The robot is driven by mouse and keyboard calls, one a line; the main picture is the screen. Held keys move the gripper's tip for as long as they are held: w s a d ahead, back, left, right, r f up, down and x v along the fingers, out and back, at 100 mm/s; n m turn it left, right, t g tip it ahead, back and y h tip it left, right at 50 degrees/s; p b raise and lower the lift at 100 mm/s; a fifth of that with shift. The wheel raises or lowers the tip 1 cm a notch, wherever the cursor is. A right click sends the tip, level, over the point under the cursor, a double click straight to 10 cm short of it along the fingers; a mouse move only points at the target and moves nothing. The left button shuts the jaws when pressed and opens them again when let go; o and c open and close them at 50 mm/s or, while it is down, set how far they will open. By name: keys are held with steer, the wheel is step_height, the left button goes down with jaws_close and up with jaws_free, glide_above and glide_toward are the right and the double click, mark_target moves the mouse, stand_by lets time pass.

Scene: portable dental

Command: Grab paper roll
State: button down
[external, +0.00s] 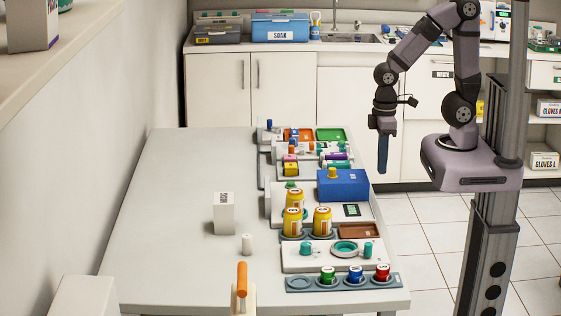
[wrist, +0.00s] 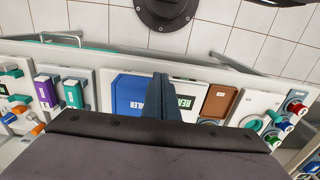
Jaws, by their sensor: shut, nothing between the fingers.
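My gripper (external: 383,168) hangs pointing down at the right side of the table, above the tabletop objects and apart from them. Its dark blue fingers (wrist: 161,98) are together and empty in the wrist view. A small white upright cylinder (external: 246,244) stands on the bare front-middle of the table; it may be the paper roll, but I cannot be sure. It is far to the left and front of my gripper. The wrist view does not show this cylinder.
A white box (external: 224,213) stands just behind the cylinder. A blue box (external: 343,186), yellow-orange jars (external: 322,221) and trays crowd the table's right side; the blue box (wrist: 128,95) appears beside my fingers. An orange stick (external: 242,280) stands at the front. The table's left half is clear.

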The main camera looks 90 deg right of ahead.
steer(key=c, duration=1.5)
jaws_free()
steer(key=w+a+f+t+p, duration=0.1)
steer(key=w+a+t, duration=0.3)
steer(key=w+a, duration=0.5)
steer(key=w+a+f+m+t+p, duration=0.1)
steer(key=w+a+t, duration=0.3)
steer(key=w+a, duration=0.5)
steer(key=w+a+f+m+t+h, duration=0.1)
steer(key=w+a+t, duration=0.3)
steer(key=w+a, duration=0.6)
steer(key=shift+r+p+x, duration=0.15)
steer(key=shift+p+x, duration=0.05)
steer(key=shift+x, duration=0.9)
steer(key=shift+r+p+x, duration=0.15)
steer(key=shift+p+x, duration=0.05)
steer(key=shift+x, duration=0.85)
steer(key=shift+s+a+f+m+t+h, duration=0.25)
steer(key=shift+s+f+t+h, duration=0.3)
steer(key=shift+h, duration=0.45)
steer(key=shift+d+f, duration=0.15)
